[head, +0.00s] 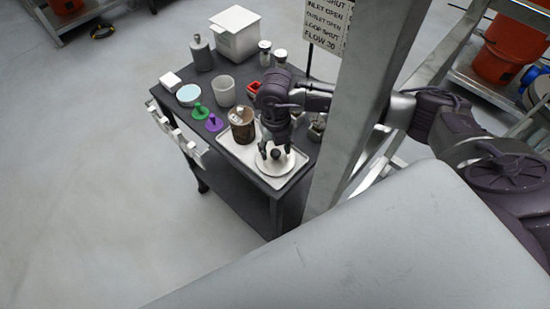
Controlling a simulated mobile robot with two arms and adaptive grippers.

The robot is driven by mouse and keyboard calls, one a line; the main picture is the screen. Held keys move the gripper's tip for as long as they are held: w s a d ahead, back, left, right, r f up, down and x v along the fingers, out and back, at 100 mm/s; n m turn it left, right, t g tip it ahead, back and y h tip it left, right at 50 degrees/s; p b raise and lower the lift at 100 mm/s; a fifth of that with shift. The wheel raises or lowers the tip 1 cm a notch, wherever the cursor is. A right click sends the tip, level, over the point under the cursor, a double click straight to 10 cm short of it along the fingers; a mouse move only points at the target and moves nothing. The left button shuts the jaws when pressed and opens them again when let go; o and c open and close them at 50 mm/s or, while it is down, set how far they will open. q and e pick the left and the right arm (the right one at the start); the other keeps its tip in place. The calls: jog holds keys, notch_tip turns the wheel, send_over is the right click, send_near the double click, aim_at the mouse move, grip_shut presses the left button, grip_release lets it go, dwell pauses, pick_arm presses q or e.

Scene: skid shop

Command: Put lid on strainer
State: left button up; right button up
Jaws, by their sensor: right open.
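A pale round lid (272,171) with a dark knob lies on the white tray (235,147) at the near end of the cart top. My right gripper (275,151) points down over the lid, its fingers open on either side of the knob. I cannot tell whether the fingers touch it. A brown cylinder (242,131), which looks like the strainer, stands upright beside the gripper, with something light at its open top. The strainer and the lid are apart. My left gripper is out of view.
The dark cart (256,185) also holds green (200,111) and purple (214,123) knobbed pieces, a white cup (224,91), a grey bottle (201,53) and a white box (235,36). A metal post (352,110) stands close to my right arm.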

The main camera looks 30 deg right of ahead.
aim_at(275, 152)
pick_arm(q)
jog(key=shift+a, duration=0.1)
pick_arm(e)
jog(key=shift+c, duration=0.2)
jog(key=c, duration=0.8)
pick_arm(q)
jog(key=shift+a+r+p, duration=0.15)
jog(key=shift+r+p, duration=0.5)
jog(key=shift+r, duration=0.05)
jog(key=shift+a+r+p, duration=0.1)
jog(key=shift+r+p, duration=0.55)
pick_arm(e)
jog(key=shift+r, duration=2.2)
